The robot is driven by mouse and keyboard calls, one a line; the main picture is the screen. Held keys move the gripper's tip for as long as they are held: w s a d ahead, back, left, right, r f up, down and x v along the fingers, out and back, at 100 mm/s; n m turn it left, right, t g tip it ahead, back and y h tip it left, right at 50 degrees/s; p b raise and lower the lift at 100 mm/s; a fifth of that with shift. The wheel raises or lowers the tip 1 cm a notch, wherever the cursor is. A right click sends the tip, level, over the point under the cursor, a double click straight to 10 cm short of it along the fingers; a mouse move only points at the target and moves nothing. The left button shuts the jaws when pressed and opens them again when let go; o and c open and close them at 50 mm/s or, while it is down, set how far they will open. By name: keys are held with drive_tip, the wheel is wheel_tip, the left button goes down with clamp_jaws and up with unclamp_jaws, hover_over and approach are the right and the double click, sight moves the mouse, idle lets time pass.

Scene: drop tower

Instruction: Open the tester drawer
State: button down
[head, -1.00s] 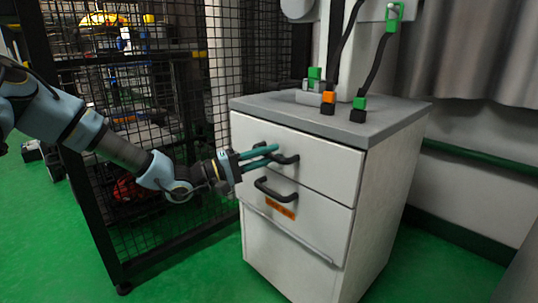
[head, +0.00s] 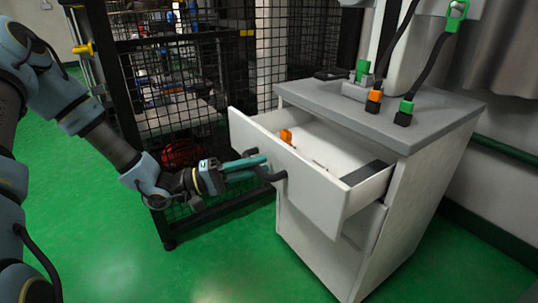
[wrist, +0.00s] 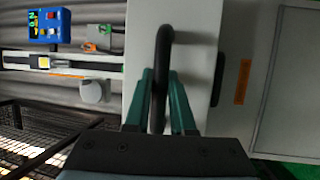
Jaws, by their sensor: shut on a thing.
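The tester drawer (head: 315,196) is the top drawer of a white cabinet (head: 415,205) with a grey top. In the head view it stands pulled well out, and its inside shows. An orange item (head: 286,136) and a dark block (head: 364,173) lie in it. My gripper (head: 262,168) has teal fingers and is shut on the drawer's black handle (head: 273,177). In the wrist view the handle (wrist: 162,65) runs between the two fingers (wrist: 160,95). The lower drawer's orange label (wrist: 243,82) shows in the wrist view.
A black mesh cage (head: 185,100) stands behind and left of the drawer, close to my arm. Green floor (head: 235,265) in front is clear.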

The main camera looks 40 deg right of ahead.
drive_tip(key=shift+a, duration=0.35)
drive_tip(key=c, duration=0.8)
unclamp_jaws()
drive_tip(key=shift+o, duration=0.2)
drive_tip(key=p+v, duration=0.1)
drive_tip(key=v, duration=0.9)
drive_tip(key=shift+w+a, duration=0.2)
drive_tip(key=shift+a, duration=0.15)
